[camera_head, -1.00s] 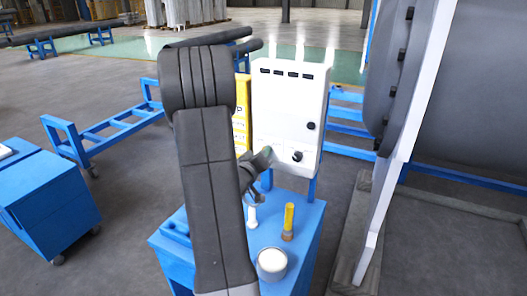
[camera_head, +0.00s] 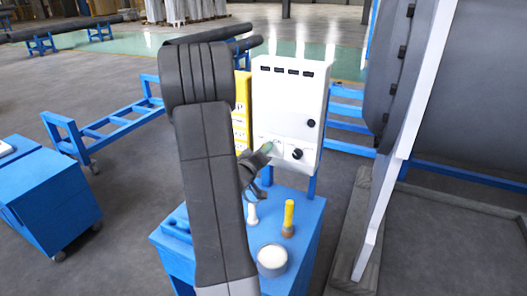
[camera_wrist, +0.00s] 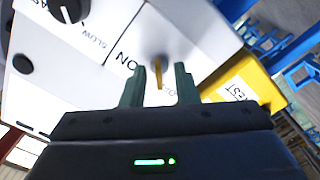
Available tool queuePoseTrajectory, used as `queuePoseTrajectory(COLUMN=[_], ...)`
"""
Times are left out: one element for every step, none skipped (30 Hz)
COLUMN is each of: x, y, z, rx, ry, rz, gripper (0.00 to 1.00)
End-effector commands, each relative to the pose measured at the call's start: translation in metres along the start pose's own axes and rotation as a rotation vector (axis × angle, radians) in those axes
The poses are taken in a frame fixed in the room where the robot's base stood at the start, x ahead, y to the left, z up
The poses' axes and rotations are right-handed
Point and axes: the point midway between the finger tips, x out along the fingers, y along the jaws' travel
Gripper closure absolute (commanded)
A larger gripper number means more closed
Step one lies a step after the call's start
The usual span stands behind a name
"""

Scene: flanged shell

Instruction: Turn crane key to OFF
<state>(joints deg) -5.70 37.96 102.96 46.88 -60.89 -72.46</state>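The white control box (camera_head: 287,95) stands upright behind the blue cart. A brass key (camera_wrist: 160,76) sits in its lower face in the wrist view, beside a printed ON label (camera_wrist: 123,58). My gripper (camera_wrist: 160,86) is open, with its two green fingers on either side of the key and a gap to each. I cannot tell how far the fingertips reach along it. In the head view my gripper (camera_head: 267,148) is at the lower left of the box face, and the key cannot be made out there.
A black knob (camera_head: 297,154) is right of my gripper on the box; it shows in the wrist view (camera_wrist: 68,8) near a SLOW label. A yellow box (camera_head: 241,105) stands left. A yellow-handled tool (camera_head: 288,215) and a grey cup (camera_head: 271,260) stand on the blue cart (camera_head: 305,225).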

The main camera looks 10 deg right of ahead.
Motion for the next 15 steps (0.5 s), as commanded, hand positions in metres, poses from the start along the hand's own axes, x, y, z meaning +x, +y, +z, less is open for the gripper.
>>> queuePoseTrajectory(x=[0.0, 0.0, 0.0, 0.0, 0.0, -0.001, -0.002, -0.004, -0.007, -0.011, -0.015, -0.022, -0.028, -0.035, -0.044], y=[0.0, 0.0, 0.0, 0.0, 0.0, 0.0, 0.0, 0.0, -0.001, -0.001, -0.001, -0.001, -0.002, -0.002, -0.002], z=[0.0, 0.0, 0.0, 0.0, 0.0, 0.0, 0.0, 0.0, 0.0, 0.0, 0.0, 0.0, 0.001, 0.0, 0.0], rx=[0.0, 0.001, 0.001, 0.001, 0.001, 0.001, 0.001, 0.001, 0.001, 0.002, 0.002, 0.002, 0.001, 0.003, 0.002], ry=[0.0, 0.0, 0.0, 0.0, 0.0, 0.001, 0.001, 0.001, 0.001, 0.001, 0.002, 0.003, 0.003, 0.003, 0.004], rz=[0.0, 0.001, 0.001, 0.001, 0.001, 0.001, 0.001, 0.0, 0.0, 0.0, 0.001, -0.001, -0.002, -0.001, -0.002], gripper=[0.73, 0.73, 0.73, 0.73, 0.73, 0.73, 0.73, 0.73, 0.73, 0.73, 0.73, 0.73, 0.73, 0.73, 0.73])
